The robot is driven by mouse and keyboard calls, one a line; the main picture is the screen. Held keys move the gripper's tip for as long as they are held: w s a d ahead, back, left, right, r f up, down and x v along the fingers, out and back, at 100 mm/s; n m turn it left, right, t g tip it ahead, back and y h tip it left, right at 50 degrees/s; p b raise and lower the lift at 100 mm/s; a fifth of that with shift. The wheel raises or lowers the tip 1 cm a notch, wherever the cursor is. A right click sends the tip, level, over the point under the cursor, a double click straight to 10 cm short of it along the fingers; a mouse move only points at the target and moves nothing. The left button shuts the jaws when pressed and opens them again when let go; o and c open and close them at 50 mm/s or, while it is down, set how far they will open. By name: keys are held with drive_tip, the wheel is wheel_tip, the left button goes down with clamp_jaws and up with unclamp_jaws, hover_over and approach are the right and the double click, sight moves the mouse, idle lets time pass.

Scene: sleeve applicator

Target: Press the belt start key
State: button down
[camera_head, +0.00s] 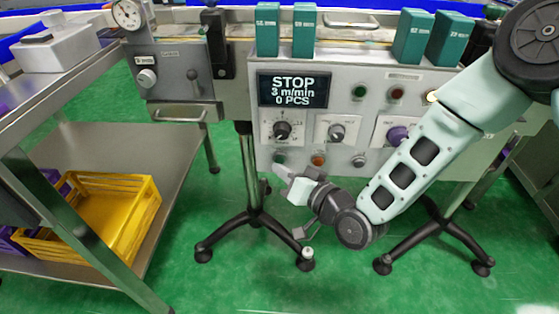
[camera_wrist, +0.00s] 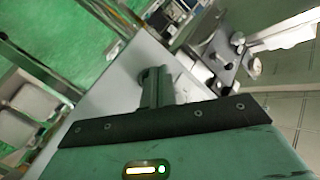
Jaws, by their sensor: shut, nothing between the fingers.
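The control panel (camera_head: 345,120) is on the front of the machine. Its display (camera_head: 293,90) reads STOP, 3 m/min, 0 PCS. An upper row holds a green button (camera_head: 359,92), a red button (camera_head: 396,94) and a pale one (camera_head: 431,96). A lower row holds a dark greenish button (camera_head: 280,158), an orange button (camera_head: 318,160) and a pale grey one (camera_head: 359,160). Labels are too small to read, so I cannot tell which is the belt start key. My gripper (camera_head: 283,172) is shut and empty, just below the lower row's left end; it also shows in the wrist view (camera_wrist: 154,75). Contact cannot be judged.
Several green boxes (camera_head: 303,31) stand on the belt above the panel. Knobs (camera_head: 282,130) sit between the button rows. At left, a steel trolley (camera_head: 165,150) carries a yellow crate (camera_head: 120,205). Black-footed stands (camera_head: 257,220) rise from the open green floor.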

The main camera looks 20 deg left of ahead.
drive_tip(key=shift+w+a, duration=0.15)
drive_tip(key=shift+w, duration=0.45)
idle(0.7)
drive_tip(key=shift+s, duration=0.1)
drive_tip(key=shift+s+d, duration=0.2)
drive_tip(key=shift+s, duration=0.55)
drive_tip(key=s, duration=0.2)
drive_tip(key=s+d, duration=0.1)
drive_tip(key=s, duration=0.2)
drive_tip(key=shift+d, duration=0.1)
idle(0.3)
drive_tip(key=shift+w, duration=0.1)
idle(0.6)
